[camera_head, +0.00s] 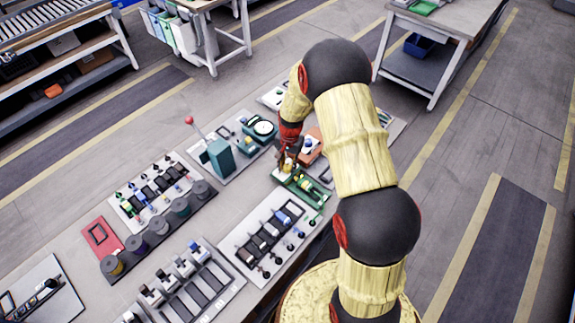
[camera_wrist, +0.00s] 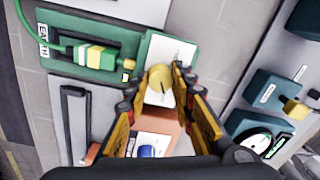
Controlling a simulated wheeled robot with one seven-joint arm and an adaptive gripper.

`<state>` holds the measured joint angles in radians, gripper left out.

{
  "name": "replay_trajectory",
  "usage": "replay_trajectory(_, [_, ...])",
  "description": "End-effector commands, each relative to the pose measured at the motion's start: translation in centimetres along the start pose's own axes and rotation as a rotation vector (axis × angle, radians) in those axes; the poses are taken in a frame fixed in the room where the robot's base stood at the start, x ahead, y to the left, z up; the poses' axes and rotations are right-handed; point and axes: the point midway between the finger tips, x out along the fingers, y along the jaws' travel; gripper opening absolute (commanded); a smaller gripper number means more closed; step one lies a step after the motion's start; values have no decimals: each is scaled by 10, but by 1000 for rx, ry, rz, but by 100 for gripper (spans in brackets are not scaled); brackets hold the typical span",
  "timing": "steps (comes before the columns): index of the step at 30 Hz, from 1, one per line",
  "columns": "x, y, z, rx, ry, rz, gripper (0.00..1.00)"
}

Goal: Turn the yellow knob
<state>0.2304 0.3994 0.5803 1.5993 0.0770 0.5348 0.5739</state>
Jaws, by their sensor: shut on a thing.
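The yellow knob (camera_wrist: 160,78) is in the upper middle of the wrist view, in front of a pale plate on a green device (camera_wrist: 152,48). My gripper (camera_wrist: 168,84) is shut on the knob, with one finger on each side of it. In the head view my gripper (camera_head: 287,160) reaches down to the green device (camera_head: 302,186) near the table's right edge. There the fingers and arm partly hide the knob.
An orange block with a blue knob (camera_wrist: 147,148) is close by the fingers. Teal devices (camera_wrist: 270,92) stand to the right in the wrist view. A teal lever press with a red ball (camera_head: 216,156) stands left of my gripper. Several tool trays cover the table.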

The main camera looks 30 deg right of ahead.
Motion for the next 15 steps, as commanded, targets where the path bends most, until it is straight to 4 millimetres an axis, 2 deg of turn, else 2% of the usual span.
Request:
replay_trajectory(5, [-1, -1, -1, 1, 2, -2, 0])
replay_trajectory(6, [-1, -1, -1, 0, 2, -2, 26])
replay_trajectory(15, [0, 0, 0, -1, 0, -1, 43])
